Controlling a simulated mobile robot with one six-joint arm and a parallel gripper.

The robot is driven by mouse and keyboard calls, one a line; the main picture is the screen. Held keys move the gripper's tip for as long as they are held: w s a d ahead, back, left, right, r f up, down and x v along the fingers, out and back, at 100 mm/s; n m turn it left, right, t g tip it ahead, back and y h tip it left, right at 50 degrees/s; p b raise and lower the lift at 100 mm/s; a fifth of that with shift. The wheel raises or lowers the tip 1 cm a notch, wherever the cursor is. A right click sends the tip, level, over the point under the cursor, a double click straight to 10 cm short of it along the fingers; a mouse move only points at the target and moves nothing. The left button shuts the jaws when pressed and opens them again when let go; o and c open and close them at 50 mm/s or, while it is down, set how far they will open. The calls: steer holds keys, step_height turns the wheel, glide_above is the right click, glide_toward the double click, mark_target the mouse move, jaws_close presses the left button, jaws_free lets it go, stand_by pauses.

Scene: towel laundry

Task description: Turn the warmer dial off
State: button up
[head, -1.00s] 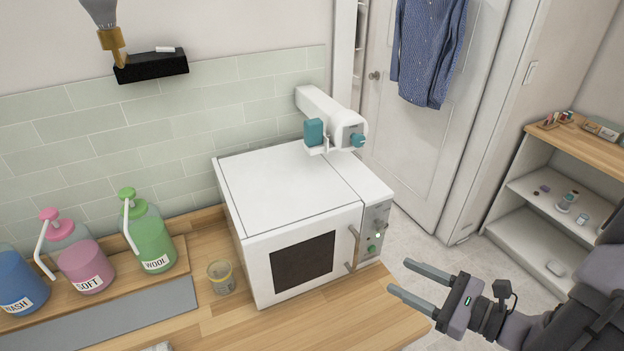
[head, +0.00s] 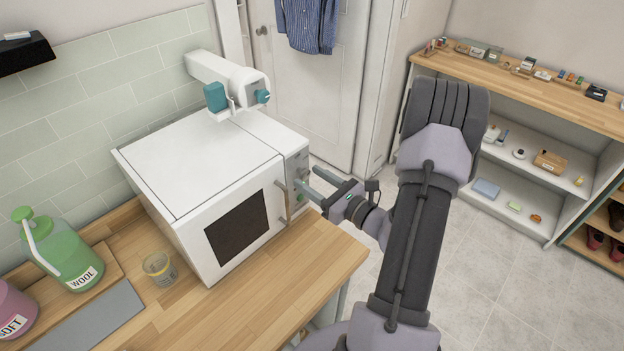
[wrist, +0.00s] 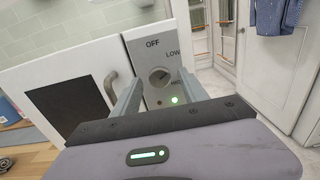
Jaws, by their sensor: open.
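The white warmer (head: 205,170) stands on the wooden counter, with a dark window and a bar handle on its front. In the wrist view its grey control panel (wrist: 139,50) shows the words OFF and LOW above a round dial (wrist: 160,77). The dial's pointer slants up to the right, roughly toward LOW. A green light (wrist: 175,100) glows below the dial. My gripper (wrist: 157,92) is open, with one finger on each side of the dial in that view; I cannot tell whether they touch it. In the head view my gripper (head: 312,184) is right at the panel.
The warmer's handle (wrist: 111,88) is close left of my left finger. A glass cup (head: 159,269) and a green WOOL bottle (head: 62,255) stand left on the counter. Shelves (head: 520,170) are at the right.

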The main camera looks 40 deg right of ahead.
steer(key=shift+w, duration=0.15)
jaws_close()
steer(key=shift+f+n+b, duration=0.1)
steer(key=shift+n+b, duration=0.3)
steer(key=shift+b, duration=0.1)
steer(key=n+b, duration=0.3)
steer(key=b, duration=0.1)
steer(key=shift+f, duration=0.2)
steer(key=n+b, duration=0.3)
steer(key=b, duration=0.2)
steer(key=shift+n, duration=0.3)
steer(key=n+b, duration=0.3)
steer(key=b, duration=0.2)
steer(key=shift+d+r, duration=0.1)
steer(key=shift+r+n+b, duration=0.15)
steer(key=shift+n+b, duration=0.55)
steer(key=shift+b, duration=0.15)
steer(key=shift+r, duration=0.1)
